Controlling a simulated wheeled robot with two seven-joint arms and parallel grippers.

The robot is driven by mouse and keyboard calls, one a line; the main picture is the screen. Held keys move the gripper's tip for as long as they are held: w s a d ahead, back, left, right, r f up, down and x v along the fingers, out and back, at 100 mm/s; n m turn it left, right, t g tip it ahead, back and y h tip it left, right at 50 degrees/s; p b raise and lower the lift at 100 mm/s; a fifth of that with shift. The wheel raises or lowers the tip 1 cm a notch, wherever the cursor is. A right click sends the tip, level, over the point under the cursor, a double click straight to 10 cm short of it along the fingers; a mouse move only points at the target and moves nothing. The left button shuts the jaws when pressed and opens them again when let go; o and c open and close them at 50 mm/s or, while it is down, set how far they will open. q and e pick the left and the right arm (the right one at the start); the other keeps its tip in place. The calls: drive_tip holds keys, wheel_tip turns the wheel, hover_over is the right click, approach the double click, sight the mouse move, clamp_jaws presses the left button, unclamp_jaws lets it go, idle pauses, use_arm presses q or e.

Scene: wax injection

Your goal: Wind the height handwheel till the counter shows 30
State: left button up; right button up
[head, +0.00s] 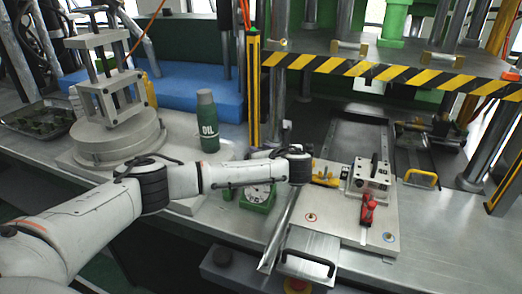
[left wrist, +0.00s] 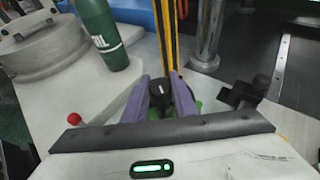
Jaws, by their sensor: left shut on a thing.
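My left gripper (left wrist: 163,88) shows in the left wrist view with its two purple fingers on either side of a black knob-like part (left wrist: 160,100) with a white mark, which I take for the height handwheel. The fingers are shut on it. Some green shows just behind it. In the head view my left arm reaches across the bench, and its fingers and the wheel are hidden or too small to make out. A green unit with a round white dial (head: 258,193) sits just below the forearm; no counter number can be read. My right gripper is not in view.
A green OIL bottle (head: 207,122) stands behind the arm, near a yellow-black post (head: 253,90). A base plate (head: 350,215) with a metal block (head: 372,178) and red clamp (head: 368,214) lies right of my wrist. A striped press edge (head: 390,73) hangs above.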

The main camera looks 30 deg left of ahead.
use_arm(q)
drive_tip(key=n+g, duration=0.1)
drive_tip(key=n+g+y+b, duration=0.1)
drive_tip(key=shift+d+f+n+g+y, duration=0.1)
drive_tip(key=shift+f+n+g+y, duration=0.2)
drive_tip(key=shift+n+g, duration=0.1)
drive_tip(key=shift+s+r+n+g+y+b, duration=0.15)
drive_tip(key=shift+n+g+y+b, duration=0.25)
drive_tip(key=shift+n+g+b, duration=1.15)
drive_tip(key=shift+r+b, duration=0.1)
drive_tip(key=shift+b, duration=0.35)
drive_tip(key=shift+a, duration=0.2)
drive_tip(key=o, duration=1)
drive_tip(key=shift+o, duration=0.2)
drive_tip(key=shift+d+r, duration=0.1)
drive_tip(key=shift+d+r, duration=0.1)
drive_tip(key=shift+d, duration=0.25)
drive_tip(key=v, duration=0.9)
drive_tip(key=shift+d, duration=0.15)
